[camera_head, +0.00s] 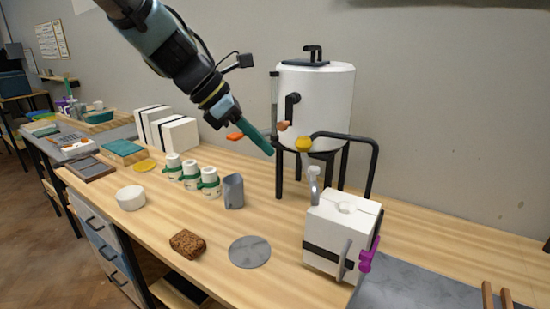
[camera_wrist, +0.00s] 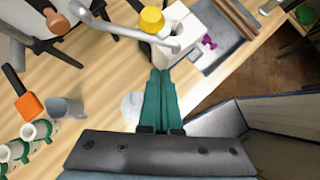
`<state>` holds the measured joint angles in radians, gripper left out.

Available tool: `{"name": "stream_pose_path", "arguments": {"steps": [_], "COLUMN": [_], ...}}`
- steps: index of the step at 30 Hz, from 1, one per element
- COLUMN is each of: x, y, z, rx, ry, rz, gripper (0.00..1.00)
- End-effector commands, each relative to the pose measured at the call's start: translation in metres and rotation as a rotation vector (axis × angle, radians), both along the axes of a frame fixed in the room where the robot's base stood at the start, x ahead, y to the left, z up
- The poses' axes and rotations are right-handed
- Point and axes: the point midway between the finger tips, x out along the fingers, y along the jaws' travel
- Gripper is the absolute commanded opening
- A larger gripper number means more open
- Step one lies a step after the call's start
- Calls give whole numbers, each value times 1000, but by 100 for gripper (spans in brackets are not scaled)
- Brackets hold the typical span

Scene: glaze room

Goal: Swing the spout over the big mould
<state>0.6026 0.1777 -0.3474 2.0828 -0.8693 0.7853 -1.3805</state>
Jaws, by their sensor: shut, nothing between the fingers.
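The spout (camera_head: 313,178) is a grey pipe bent down at its end, below the white tank. In the head view its end hangs by the back left edge of the big mould, apart from the pour hole. The spout also shows in the wrist view (camera_wrist: 125,31), with a yellow knob (camera_wrist: 152,19) on it. The big mould (camera_head: 335,232) is a white block with a black band, a round top hole and a purple clamp (camera_head: 368,255). My gripper (camera_head: 272,151) has teal fingers, shut and empty, pointing down left of the yellow knob. The fingertips show in the wrist view (camera_wrist: 160,73).
The white tank (camera_head: 325,95) stands on dark legs; a black pipe (camera_head: 372,150) arches at its right. An orange-ended handle (camera_head: 236,136) juts left. A grey jug (camera_head: 233,191), several cups, a sponge (camera_head: 187,243) and a grey disc (camera_head: 249,251) stand on the bench.

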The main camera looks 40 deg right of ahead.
Motion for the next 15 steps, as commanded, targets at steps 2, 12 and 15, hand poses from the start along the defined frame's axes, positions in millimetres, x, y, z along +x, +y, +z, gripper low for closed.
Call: {"name": "stream_pose_path", "arguments": {"steps": [2, 12, 15], "x": [6, 14, 11], "y": [7, 28, 37], "z": [10, 22, -3], "rx": [-3, -9, -55], "ry": [-3, 30, 114], "rz": [2, -6, -29], "gripper": [0, 0, 0]}}
